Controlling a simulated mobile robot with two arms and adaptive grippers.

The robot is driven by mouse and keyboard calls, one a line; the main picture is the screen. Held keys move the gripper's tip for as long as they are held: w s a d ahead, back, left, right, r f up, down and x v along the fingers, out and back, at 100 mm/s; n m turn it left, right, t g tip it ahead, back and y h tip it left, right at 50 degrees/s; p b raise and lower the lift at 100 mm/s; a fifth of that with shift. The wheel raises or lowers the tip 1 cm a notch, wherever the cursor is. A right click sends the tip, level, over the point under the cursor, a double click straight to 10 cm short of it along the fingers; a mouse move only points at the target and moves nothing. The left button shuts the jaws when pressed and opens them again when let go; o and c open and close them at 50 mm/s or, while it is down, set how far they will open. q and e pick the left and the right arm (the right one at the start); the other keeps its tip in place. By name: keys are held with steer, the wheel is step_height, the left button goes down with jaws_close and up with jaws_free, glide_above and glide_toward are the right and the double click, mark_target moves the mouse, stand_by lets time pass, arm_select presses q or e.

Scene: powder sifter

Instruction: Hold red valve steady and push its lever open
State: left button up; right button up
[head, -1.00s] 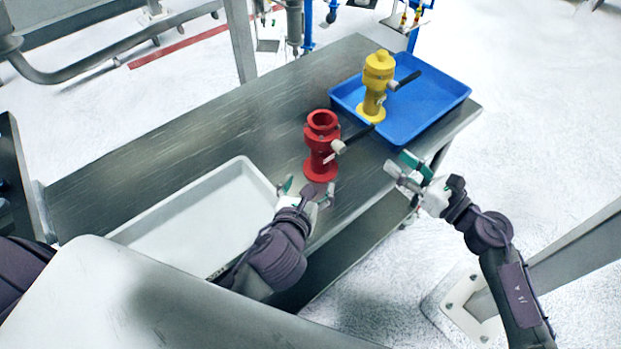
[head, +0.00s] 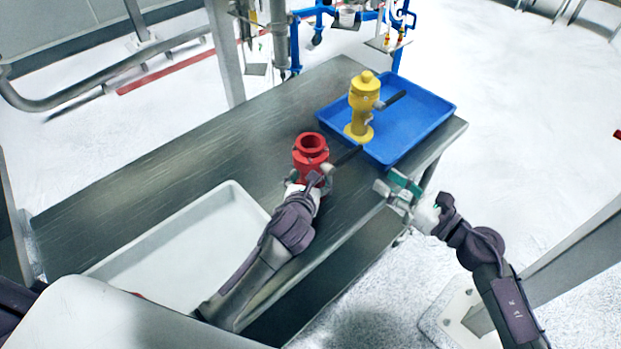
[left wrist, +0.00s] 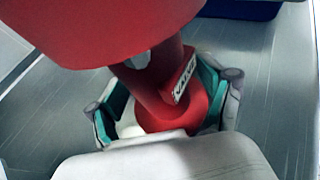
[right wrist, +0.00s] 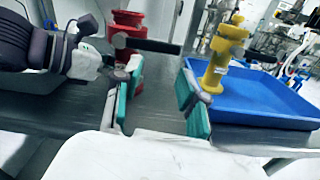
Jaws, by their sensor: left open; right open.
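The red valve (head: 310,149) stands upright on the metal table, with its dark lever (head: 348,155) sticking out to the right. My left gripper (head: 308,186) is at the valve's lower body. In the left wrist view its teal-padded fingers stand open on either side of the red body (left wrist: 160,92), and I cannot tell whether they touch it. My right gripper (head: 397,190) is open and empty, to the right of the valve beyond the table's front edge. In the right wrist view the lever (right wrist: 150,46) shows beyond the open fingers (right wrist: 160,100).
A yellow valve (head: 362,105) stands at the near left side of the blue tray (head: 425,125), behind the red valve. A white tray (head: 165,245) lies on the table's left part. The metal table (head: 190,155) is bare behind it.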

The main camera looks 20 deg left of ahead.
arm_select(q)
steer(key=shift+c, duration=0.4)
jaws_close()
arm_select(e)
steer(key=shift+f, duration=0.1)
steer(key=c, duration=0.6)
steer(key=shift+s+a+f+n+g, duration=0.1)
steer(key=shift+a+n+g, duration=0.05)
steer(key=shift+n+g, duration=0.2)
jaws_close()
steer(key=shift+w+d+f+n+g+h, duration=0.1)
steer(key=shift+d+f+n+g+h, duration=0.15)
steer(key=shift+f+h, duration=0.45)
steer(key=shift+w+d+f+n+g+h, duration=0.15)
steer(key=shift+f+g+h, duration=0.2)
steer(key=shift+h, duration=0.55)
